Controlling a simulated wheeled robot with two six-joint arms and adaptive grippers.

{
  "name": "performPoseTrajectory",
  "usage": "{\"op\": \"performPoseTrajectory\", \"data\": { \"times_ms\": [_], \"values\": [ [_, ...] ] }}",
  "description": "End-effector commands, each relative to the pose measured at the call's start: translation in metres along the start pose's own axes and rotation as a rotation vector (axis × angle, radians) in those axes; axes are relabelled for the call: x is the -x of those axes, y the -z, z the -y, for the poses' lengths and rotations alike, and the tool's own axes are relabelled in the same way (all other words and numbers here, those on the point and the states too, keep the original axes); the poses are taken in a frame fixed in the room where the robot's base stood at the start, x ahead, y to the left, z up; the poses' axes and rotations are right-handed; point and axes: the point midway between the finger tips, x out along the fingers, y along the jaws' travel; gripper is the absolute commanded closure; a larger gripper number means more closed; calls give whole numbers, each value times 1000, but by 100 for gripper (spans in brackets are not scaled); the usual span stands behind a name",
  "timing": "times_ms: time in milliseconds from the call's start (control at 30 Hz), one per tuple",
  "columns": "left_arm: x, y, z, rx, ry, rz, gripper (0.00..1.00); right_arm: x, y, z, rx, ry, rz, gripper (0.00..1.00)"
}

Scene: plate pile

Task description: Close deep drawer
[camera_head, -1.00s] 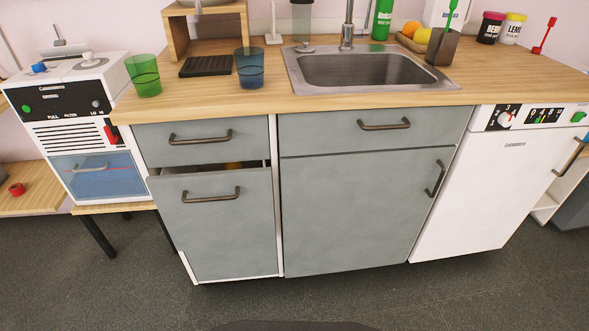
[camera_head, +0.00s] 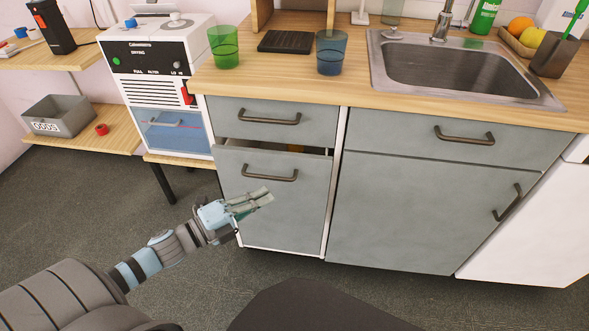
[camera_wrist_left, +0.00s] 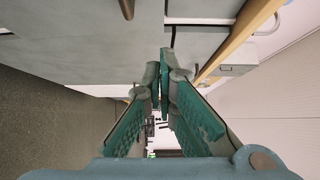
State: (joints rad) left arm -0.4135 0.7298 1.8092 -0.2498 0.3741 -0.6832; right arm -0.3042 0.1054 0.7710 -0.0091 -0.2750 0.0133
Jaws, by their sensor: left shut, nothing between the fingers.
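The deep drawer (camera_head: 262,215) is the tall grey front at the lower left of the kitchen unit, with a dark bar handle (camera_head: 270,175). It stands partly pulled out, and a dark gap shows above its top edge, with something orange inside. My left gripper (camera_head: 262,197) is shut and empty, in front of the drawer front and below its handle in the head view. I cannot tell whether it touches the drawer. In the left wrist view the green-padded fingers (camera_wrist_left: 164,62) meet at their tips. My right gripper is not in view.
A shallow drawer (camera_head: 245,118) above is shut. Green and blue glasses (camera_head: 224,52) (camera_head: 330,55) stand on the wooden counter. The floor in front is clear.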

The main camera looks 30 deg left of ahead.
Motion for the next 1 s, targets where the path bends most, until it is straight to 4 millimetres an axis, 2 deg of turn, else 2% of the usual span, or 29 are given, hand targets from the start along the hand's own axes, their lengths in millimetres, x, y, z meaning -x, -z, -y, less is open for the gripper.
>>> {"op": "performPoseTrajectory", "data": {
  "times_ms": [33, 100, 233, 333, 467, 500, 700, 1000],
  "values": [
    [-6, 0, -4, -2, 6, 0, 100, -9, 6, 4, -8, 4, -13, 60],
    [-17, -1, -3, -1, 9, 6, 100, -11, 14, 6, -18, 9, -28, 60],
    [-42, -3, 1, 4, 8, 11, 100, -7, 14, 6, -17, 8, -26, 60],
    [-64, -3, 4, 8, 7, 12, 100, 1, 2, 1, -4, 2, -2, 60],
    [-91, -4, 2, 7, 5, 11, 100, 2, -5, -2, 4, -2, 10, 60],
    [-96, -10, -2, 5, 4, 10, 100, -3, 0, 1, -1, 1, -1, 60],
    [-112, -28, -3, 5, 1, 10, 100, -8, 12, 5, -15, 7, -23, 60],
    [-115, -32, -2, 6, 0, 10, 100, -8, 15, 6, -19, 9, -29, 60]
  ]
}}
